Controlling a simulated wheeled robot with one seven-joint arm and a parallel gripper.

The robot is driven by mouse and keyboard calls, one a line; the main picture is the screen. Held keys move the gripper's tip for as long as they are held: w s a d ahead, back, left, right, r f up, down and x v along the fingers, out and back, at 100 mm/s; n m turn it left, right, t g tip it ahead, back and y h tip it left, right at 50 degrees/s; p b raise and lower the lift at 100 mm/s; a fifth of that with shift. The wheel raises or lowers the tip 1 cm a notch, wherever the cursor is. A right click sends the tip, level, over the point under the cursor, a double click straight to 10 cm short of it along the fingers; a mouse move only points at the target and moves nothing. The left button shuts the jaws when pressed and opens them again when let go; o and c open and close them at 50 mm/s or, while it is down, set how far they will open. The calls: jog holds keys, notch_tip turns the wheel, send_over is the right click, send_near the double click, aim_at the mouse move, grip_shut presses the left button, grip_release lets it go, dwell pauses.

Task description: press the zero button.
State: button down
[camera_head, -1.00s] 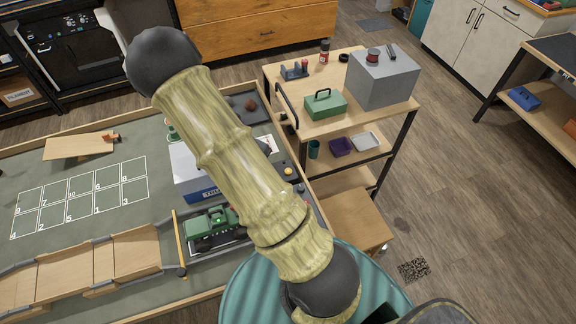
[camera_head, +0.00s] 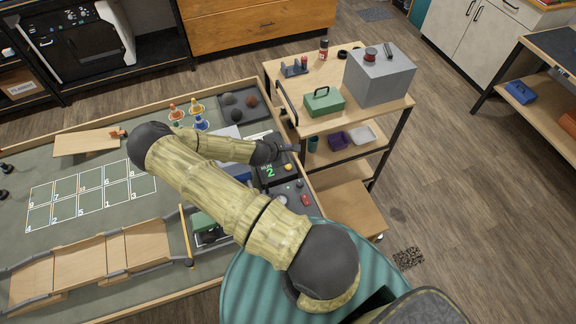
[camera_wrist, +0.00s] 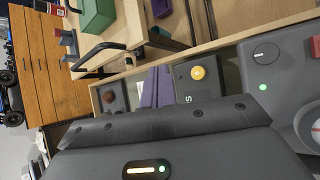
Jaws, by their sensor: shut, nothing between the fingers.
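A round yellow button (camera_head: 289,167) sits on a dark box with a green "2" display (camera_head: 270,172), at the right edge of the play table. It also shows in the wrist view as a yellow button (camera_wrist: 197,73), apart from my fingers. I cannot read a zero label on it. My gripper (camera_head: 294,149) is shut and empty, just beyond the yellow button in the head view. Its dark body fills the lower part of the wrist view.
A control panel with a knob (camera_head: 281,199) and a red button (camera_head: 305,199) lies nearer to me. A wooden cart (camera_head: 312,122) with a green toolbox (camera_head: 324,102) and a grey box (camera_head: 379,77) stands close on the right. A dark tray (camera_head: 245,101) lies behind.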

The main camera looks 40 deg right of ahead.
aim_at(286, 168)
notch_tip(286, 168, down, 9)
jog(key=b, duration=0.6)
jog(key=shift+r+b, duration=0.1)
jog(key=shift+b, duration=0.2)
dwell(1.8)
jog(key=shift+f+b, duration=0.35)
jog(key=shift+f, duration=0.05)
jog(key=shift+f+b, duration=0.3)
jog(key=shift+f, duration=0.1)
dwell(0.5)
jog(key=shift+r, duration=0.1)
jog(key=shift+r+p, duration=0.6)
jog(key=shift+r, duration=0.15)
jog(key=shift+r+p, duration=1.8)
jog(key=shift+r, duration=0.7)
